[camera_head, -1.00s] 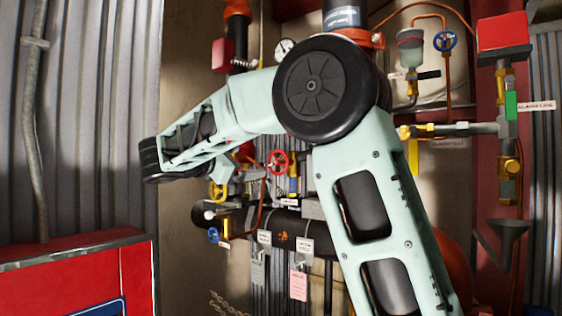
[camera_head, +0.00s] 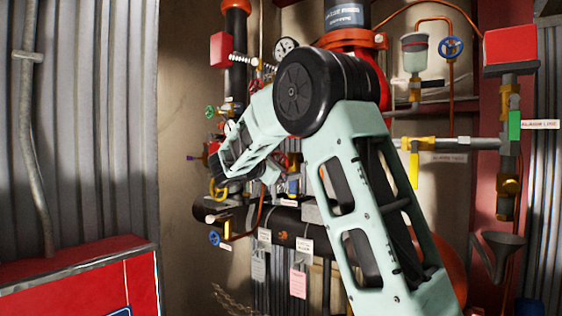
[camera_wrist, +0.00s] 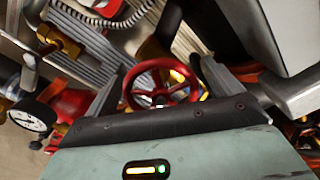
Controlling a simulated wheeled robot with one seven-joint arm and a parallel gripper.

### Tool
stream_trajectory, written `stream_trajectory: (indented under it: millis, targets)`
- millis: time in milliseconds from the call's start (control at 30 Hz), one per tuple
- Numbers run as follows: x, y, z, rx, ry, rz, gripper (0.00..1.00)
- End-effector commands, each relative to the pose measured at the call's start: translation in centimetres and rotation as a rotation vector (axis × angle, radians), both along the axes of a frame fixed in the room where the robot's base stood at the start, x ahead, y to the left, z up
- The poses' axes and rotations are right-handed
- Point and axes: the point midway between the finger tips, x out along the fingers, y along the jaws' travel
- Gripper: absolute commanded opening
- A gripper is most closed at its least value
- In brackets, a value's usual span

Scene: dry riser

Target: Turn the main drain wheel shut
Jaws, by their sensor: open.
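A red handwheel (camera_wrist: 182,72) shows in the wrist view, between the two fingers of my gripper (camera_wrist: 157,68). The fingers are spread apart and lie to either side of the wheel's rim; I cannot tell whether they touch it. In the head view my arm covers most of this wheel, and my gripper (camera_head: 268,172) is in among the pipework beside it. No label that I can read marks any wheel as the main drain.
A yellow handwheel (camera_head: 217,188) and a small blue wheel (camera_head: 214,239) sit left and below. A pressure gauge (camera_wrist: 26,119) is near my gripper in the wrist view. A red cabinet (camera_head: 80,285) stands at lower left. Paper tags (camera_head: 298,284) hang below the horizontal pipe.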

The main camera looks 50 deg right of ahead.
Motion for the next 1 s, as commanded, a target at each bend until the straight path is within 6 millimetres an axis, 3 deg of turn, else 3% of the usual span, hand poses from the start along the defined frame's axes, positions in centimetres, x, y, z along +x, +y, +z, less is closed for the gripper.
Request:
stream_trajectory:
  millis: [233, 267, 400, 767, 1000]
  targets:
    - [0.01, -0.07, -0.04, 0.0, 0.0, 0.0, 0.91]
    - [0.01, -0.07, -0.04, 0.0, 0.0, 0.0, 0.85]
    - [0.0, -0.05, -0.04, 0.0, 0.0, 0.0, 0.46]
    - [-0.03, -0.02, -0.4, 0.003, -0.037, -0.001, 0.46]
    - [-0.09, -0.03, -0.95, 0.012, -0.173, -0.001, 0.46]
